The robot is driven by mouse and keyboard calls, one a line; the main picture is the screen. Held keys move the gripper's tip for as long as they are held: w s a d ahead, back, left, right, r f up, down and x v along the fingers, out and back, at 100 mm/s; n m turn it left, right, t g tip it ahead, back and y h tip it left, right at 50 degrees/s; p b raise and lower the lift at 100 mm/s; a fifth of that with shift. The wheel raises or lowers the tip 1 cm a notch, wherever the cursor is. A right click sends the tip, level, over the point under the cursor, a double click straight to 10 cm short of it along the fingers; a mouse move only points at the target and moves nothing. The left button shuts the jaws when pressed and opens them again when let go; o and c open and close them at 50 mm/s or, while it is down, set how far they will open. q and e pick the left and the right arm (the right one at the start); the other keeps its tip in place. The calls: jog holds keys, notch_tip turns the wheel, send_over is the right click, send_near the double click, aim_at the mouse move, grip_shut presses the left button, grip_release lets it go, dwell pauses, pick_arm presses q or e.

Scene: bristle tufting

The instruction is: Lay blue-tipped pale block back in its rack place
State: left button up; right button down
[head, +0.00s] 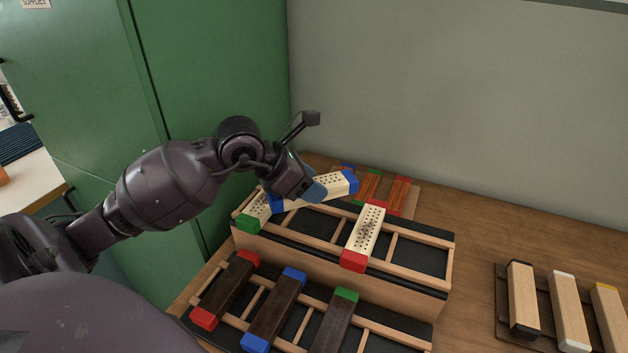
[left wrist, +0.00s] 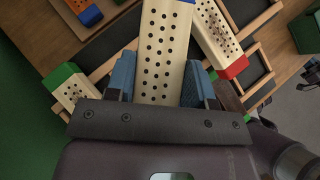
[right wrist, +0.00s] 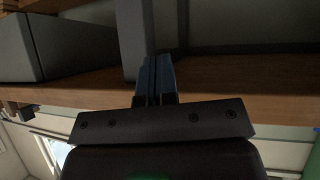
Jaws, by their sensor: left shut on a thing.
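The blue-tipped pale block (head: 328,187) is a long block with rows of dark holes and blue ends. My left gripper (head: 311,190) is shut on it and holds it slantwise over the back of the upper rack (head: 340,270). In the left wrist view the block (left wrist: 162,55) lies between the two blue fingers (left wrist: 160,85). A green-tipped pale block (head: 259,207) lies at the rack's left end and a red-tipped one (head: 367,232) right of the middle. Between them is an open rack space, partly hidden. My right gripper (right wrist: 158,80) shows shut and empty in its wrist view.
Dark blocks with red (head: 228,290), blue (head: 276,308) and green (head: 335,320) ends lie in the lower front rack. Orange blocks (head: 398,194) lie in a tray behind. A holder with pale wooden blocks (head: 567,310) stands at right. A green cabinet (head: 215,90) stands close at left.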

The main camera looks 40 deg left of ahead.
pick_arm(q)
notch_tip(320, 180, down, 3)
jog(key=shift+b, duration=0.65)
jog(key=shift+f+b, duration=0.4)
jog(key=shift+f, duration=0.35)
jog(key=shift+f+b, duration=0.4)
jog(key=shift+f, duration=0.25)
jog(key=shift+f, duration=0.4)
jog(key=shift+f, duration=0.2)
